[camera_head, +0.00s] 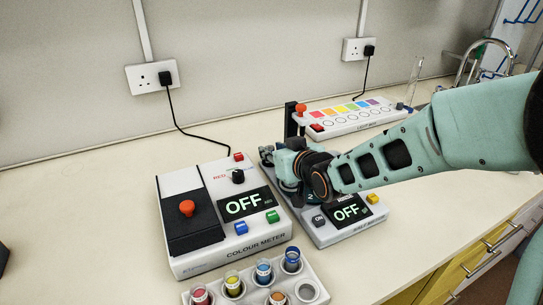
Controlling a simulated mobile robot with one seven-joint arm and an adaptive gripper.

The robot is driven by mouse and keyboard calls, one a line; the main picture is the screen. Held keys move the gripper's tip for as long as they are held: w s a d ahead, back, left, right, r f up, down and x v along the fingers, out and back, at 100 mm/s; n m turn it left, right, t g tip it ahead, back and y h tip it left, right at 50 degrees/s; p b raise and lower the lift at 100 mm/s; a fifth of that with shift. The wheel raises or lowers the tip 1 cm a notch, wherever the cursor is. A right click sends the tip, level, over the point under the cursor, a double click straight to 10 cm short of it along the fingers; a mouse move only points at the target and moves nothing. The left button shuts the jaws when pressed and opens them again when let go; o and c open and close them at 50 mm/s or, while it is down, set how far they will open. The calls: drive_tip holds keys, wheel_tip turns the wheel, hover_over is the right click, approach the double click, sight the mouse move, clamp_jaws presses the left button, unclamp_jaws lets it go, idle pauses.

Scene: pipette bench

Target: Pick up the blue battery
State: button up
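I cannot make out a blue battery in the head view. Blue items that show are a blue button (241,228) on the colour meter and vials with blue liquid, one of them (264,270) in the front rack. My gripper (268,155) is over the back of the second meter (345,232), at the end of my arm coming in from the right. Its fingers are small and partly hidden by my wrist, so I cannot tell whether they are open, shut or holding something.
The colour meter (221,257) reads OFF and stands left of my gripper. A vial rack (312,270) is at the front. A light box (352,123) with coloured squares is behind my arm. Bare bench lies at the left (70,220). A sink tap (488,43) stands back right.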

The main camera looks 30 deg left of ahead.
drive_tip(key=shift+w+a+f, duration=0.1)
drive_tip(key=shift+w+a, duration=0.05)
drive_tip(key=shift+a, duration=0.05)
drive_tip(key=shift+c, duration=0.4)
clamp_jaws()
